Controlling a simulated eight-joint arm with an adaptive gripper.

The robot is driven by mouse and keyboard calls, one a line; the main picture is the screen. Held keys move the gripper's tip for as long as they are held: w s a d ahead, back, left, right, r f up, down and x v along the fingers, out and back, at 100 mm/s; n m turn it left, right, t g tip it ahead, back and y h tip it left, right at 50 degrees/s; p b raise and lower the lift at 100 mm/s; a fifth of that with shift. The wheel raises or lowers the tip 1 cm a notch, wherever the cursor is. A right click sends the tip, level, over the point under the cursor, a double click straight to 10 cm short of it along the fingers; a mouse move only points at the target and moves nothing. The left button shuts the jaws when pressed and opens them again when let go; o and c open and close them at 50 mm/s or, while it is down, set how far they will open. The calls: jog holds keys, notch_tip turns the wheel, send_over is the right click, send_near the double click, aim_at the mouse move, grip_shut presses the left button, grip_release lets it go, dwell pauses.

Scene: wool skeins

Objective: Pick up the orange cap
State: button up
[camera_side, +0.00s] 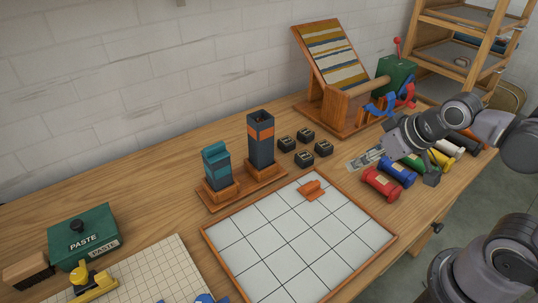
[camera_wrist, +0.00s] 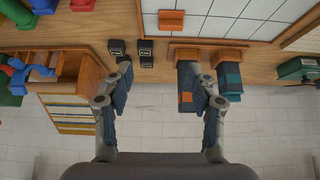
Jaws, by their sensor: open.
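The orange cap (camera_side: 311,190) is a small block-like piece lying on the white tiled board (camera_side: 262,262), near its far edge. In the wrist view the orange cap (camera_wrist: 171,21) shows at the top, beyond my fingertips and apart from them. My gripper (camera_side: 366,159) is to the right of the cap and above the table in the side view. In the wrist view my gripper (camera_wrist: 160,84) has its two fingers spread wide, with nothing between them.
A dark tower with an orange band (camera_side: 260,138) and a teal one (camera_side: 217,166) stand left of the cap. Several small black blocks (camera_side: 304,136) sit behind it. Coloured rolls, including a red one (camera_side: 381,184), lie right of the board. A wooden frame (camera_side: 338,103) stands behind.

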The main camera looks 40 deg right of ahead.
jog(key=c, duration=0.3)
jog(key=m+g, duration=0.7)
jog(key=m, duration=1.1)
send_over(312, 185)
notch_tip(312, 185, down, 6)
jog(key=shift+f, duration=5.3)
grip_shut()
